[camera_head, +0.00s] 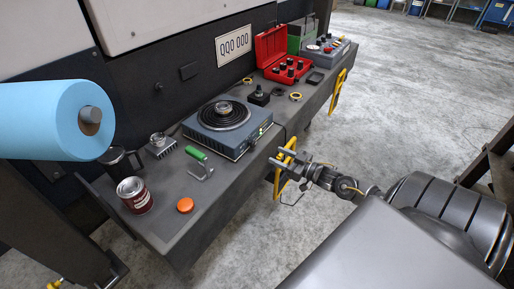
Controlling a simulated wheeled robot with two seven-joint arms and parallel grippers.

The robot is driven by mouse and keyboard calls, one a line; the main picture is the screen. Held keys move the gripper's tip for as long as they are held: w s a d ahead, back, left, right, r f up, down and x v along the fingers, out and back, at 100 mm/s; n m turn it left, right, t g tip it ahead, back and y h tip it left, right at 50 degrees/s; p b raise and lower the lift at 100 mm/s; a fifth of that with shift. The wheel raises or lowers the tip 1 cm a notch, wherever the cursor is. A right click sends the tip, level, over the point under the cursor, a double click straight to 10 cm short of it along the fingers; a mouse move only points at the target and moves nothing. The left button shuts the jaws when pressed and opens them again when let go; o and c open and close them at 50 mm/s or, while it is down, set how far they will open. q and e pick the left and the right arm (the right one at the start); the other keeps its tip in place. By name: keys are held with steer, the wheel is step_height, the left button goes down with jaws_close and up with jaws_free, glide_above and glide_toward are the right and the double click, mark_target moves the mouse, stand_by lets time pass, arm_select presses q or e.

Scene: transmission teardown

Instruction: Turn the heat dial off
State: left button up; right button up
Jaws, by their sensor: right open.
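A blue-grey hot plate (205,137) with a black coil on top sits on the grey bench. A small metal part (224,107) rests on the coil. The hot plate's front panel (254,140) faces right and has small greenish-yellow marks. The heat dial is too small to make out clearly on it. My right gripper (282,157) is open at the bench's front edge, a little right of and below the front panel, apart from it. My left gripper is out of view.
The bench (215,205) also holds a red can (134,195), an orange cap (185,205), a green-handled tool (197,154), and an open red case (283,57). Yellow handles (338,90) stick out from the bench front. A blue roll (45,120) hangs at left.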

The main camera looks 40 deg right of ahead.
mark_target(255, 145)
steer(key=x, duration=1)
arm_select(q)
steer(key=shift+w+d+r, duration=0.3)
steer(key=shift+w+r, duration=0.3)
arm_select(e)
steer(key=shift+w, duration=0.15)
steer(key=c, duration=1)
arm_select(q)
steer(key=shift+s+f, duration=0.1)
arm_select(e)
steer(key=shift+o, duration=0.2)
